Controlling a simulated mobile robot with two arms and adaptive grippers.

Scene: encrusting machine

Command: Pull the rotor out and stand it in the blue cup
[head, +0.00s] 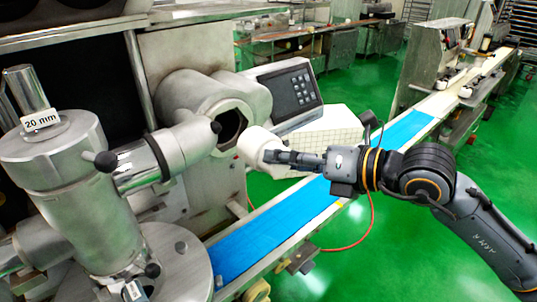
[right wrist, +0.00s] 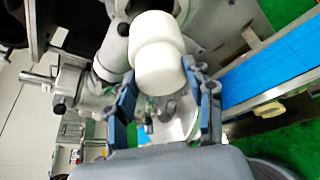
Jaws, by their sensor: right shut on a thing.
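The white rotor (head: 256,147) is held in my right gripper (head: 276,157), just right of and below the dark opening of the metal housing (head: 228,122). The opening looks empty in the head view. In the right wrist view the rotor (right wrist: 157,62) shows as a smooth white body with a broader white end pointing away. The two fingers of my right gripper (right wrist: 160,84) lie on either side of its near end. I cannot tell how large the gap between rotor and housing is. My left gripper and the blue cup are not in view.
A blue conveyor belt (head: 285,220) runs below the rotor. A control panel (head: 291,91) stands behind it. A steel column labelled "20 mm" (head: 60,150) and its side pipe (head: 178,150) stand at the left. Green floor is open at the right.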

